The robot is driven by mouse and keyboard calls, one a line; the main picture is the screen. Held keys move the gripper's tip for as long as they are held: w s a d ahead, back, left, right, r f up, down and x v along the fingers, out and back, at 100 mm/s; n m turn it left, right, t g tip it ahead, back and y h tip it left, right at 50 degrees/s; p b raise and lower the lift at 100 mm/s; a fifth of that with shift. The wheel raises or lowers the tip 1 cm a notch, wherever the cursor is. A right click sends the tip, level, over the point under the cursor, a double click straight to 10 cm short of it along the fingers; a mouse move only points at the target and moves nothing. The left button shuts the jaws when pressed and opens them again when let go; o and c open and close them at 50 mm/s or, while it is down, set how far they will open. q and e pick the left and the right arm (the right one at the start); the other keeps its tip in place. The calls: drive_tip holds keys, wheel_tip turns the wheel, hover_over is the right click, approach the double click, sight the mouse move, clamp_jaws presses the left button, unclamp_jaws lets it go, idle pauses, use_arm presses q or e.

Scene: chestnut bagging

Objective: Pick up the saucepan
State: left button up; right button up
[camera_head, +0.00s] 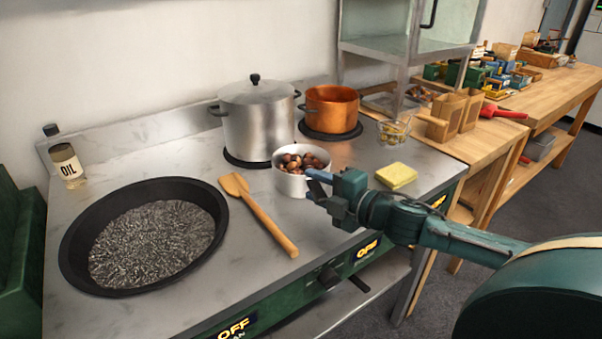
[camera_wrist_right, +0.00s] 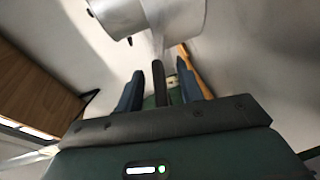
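The saucepan (camera_head: 286,184) is a small, light metal pan filled with brown chestnuts (camera_head: 303,160). It stands upright on the steel stove top, in front of the lidded pot. My right gripper (camera_head: 316,187) is at its right front side, with its blue fingers apart. In the right wrist view, a dark bar that looks like the saucepan's handle (camera_wrist_right: 160,82) lies between the two fingers, with gaps on both sides. The saucepan's wall (camera_wrist_right: 176,18) shows above it. In the head view the handle is hidden by the gripper. My left gripper is not in view.
A large lidded pot (camera_head: 262,125) and a copper pot (camera_head: 331,106) stand behind. A wooden spatula (camera_head: 265,221) and a wide black pan (camera_head: 75,250) lie to the left. A yellow sponge (camera_head: 396,175) and a glass bowl (camera_head: 393,132) are to the right. An oil bottle (camera_head: 67,165) stands far left.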

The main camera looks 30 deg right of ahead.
clamp_jaws()
drive_tip(key=shift+r, duration=0.3)
